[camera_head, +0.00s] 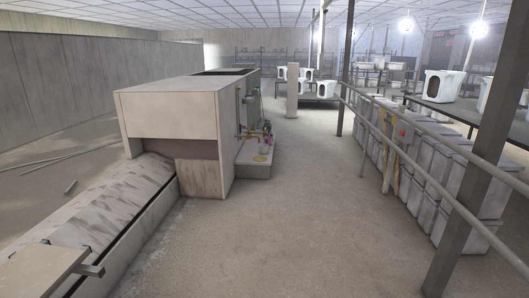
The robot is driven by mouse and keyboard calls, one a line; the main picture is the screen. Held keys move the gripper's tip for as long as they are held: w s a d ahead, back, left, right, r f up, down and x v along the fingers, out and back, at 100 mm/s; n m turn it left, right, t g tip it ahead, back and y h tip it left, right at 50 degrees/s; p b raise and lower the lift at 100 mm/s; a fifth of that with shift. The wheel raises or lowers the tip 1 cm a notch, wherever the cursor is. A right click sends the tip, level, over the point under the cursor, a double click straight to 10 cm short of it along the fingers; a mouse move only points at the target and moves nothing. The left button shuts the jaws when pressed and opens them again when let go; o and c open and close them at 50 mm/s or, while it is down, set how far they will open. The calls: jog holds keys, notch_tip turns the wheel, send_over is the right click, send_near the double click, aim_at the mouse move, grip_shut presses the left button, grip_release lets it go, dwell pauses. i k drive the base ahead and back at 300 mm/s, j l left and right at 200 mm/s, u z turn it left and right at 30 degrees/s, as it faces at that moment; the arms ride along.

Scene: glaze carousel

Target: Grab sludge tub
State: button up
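I cannot single out the sludge tub for sure. Several grey lidded bins (452,205) stand in a row behind the railing on the right. A small pale container (264,150) stands by the low ledge (252,171) beside the big beige cabinet, near a yellow round patch (260,158). It is too small to tell what it is. My gripper is not in view.
The beige cabinet (170,115) and a sloped channel (115,205) fill the left. A flat beige board (40,272) lies in the near left corner. Railing (440,130) and posts (465,200) bound the right. The middle floor (310,215) is clear. White ceramic pieces (439,86) sit on tables.

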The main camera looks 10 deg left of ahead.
aim_at(263, 148)
jog(key=i+l+u, duration=0.1)
jog(key=i, duration=6.8)
jog(key=i+u, duration=0.2)
jog(key=i, duration=0.75)
jog(key=i+l+u, duration=0.15)
jog(key=i, duration=0.8)
jog(key=i+u, duration=0.35)
jog(key=i, duration=0.45)
